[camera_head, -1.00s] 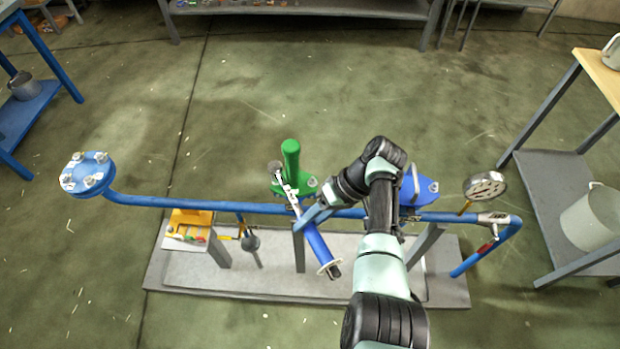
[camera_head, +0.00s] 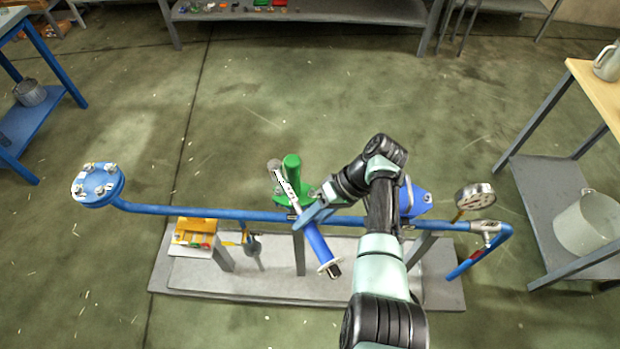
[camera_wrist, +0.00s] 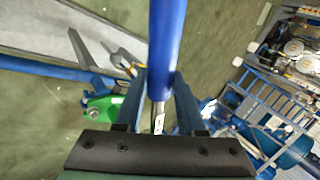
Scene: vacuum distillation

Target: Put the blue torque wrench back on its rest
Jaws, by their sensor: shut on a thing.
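The blue torque wrench (camera_head: 317,243) is in my gripper (camera_head: 313,214), in front of the blue pipe in the head view. Its blue handle slants down to the right to a pale collar and dark end. Its silver shaft runs up left to a head beside the green fitting (camera_head: 292,166). In the wrist view the blue handle (camera_wrist: 166,40) lies between the two fingers of my gripper (camera_wrist: 160,98), which are shut on it. I cannot tell for sure which part is the rest.
The long blue pipe (camera_head: 200,213) runs under the wrench, with a bolted flange (camera_head: 97,186) at left and a pressure gauge (camera_head: 475,197) at right. An orange block (camera_head: 194,227) stands on a grey post at left. The shelf at right holds a bucket (camera_head: 587,224).

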